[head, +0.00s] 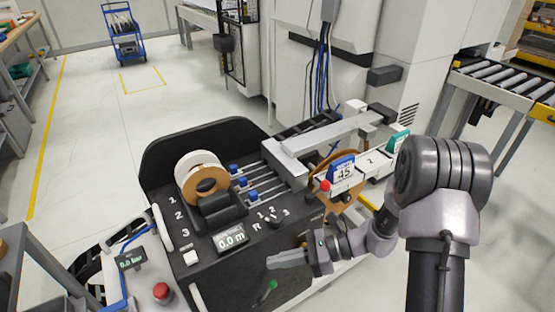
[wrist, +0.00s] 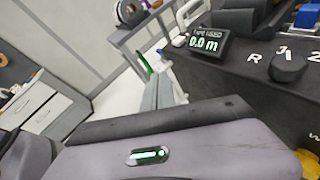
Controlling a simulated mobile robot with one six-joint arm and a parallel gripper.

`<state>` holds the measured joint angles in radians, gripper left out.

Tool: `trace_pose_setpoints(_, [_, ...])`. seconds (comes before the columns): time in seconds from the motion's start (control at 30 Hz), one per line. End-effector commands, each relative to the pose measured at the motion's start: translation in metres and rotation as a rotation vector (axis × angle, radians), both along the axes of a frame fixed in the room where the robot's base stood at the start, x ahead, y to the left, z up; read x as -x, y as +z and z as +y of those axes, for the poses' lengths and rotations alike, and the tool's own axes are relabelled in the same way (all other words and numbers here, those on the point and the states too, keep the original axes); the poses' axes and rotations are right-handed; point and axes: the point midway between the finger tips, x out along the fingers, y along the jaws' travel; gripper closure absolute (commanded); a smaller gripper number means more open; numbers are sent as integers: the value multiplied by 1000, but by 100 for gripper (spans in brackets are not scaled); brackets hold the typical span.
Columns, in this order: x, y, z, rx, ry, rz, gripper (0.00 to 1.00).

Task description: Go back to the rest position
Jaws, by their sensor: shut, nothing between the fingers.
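My gripper (head: 290,259) is low over the front of the black banding machine panel (head: 215,268), to the right of the meter display. Its fingers point left and are closed together with nothing between them. My arm comes in from the right. In the wrist view the grey fingers (wrist: 165,95) show at the centre. The display (head: 231,239) reads 0.0 m, and it also shows in the wrist view (wrist: 207,44).
A white and brown tape roll (head: 203,178) sits on the machine. A card marked 45 (head: 344,172) stands beside a brown reel. A red button (head: 161,291) is at lower left. A roller conveyor (head: 510,83) stands at right. Open floor (head: 95,130) lies at left.

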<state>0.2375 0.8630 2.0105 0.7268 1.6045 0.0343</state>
Motion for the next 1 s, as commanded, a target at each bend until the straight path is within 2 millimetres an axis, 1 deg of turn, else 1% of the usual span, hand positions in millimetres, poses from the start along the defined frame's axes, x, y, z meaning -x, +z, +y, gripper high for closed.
trace_pose_setpoints(0.03, [12, 33, 0, 83, 96, -123, 100])
trace_pose_setpoints(0.1, [37, 71, -4, 218, 240, -303, 100])
trace_pose_setpoints(0.17, [59, 97, -12, 341, 356, -461, 100])
trace_pose_setpoints(0.2, [74, 113, -18, 424, 428, -567, 100])
trace_pose_setpoints(0.27, [94, 134, -30, 555, 527, -728, 100])
trace_pose_setpoints(0.3, [106, 146, -40, 644, 588, -835, 100])
trace_pose_setpoints(0.4, [129, 171, -63, 856, 711, -1077, 100])
trace_pose_setpoints(0.5, [143, 189, -82, 1026, 790, -1258, 100])
trace_pose_setpoints(0.63, [151, 202, -94, 1149, 835, -1381, 100])
trace_pose_setpoints(0.73, [152, 204, -97, 1177, 846, -1404, 100])
trace_pose_setpoints(1.0, [152, 204, -97, 1174, 843, -1403, 100])
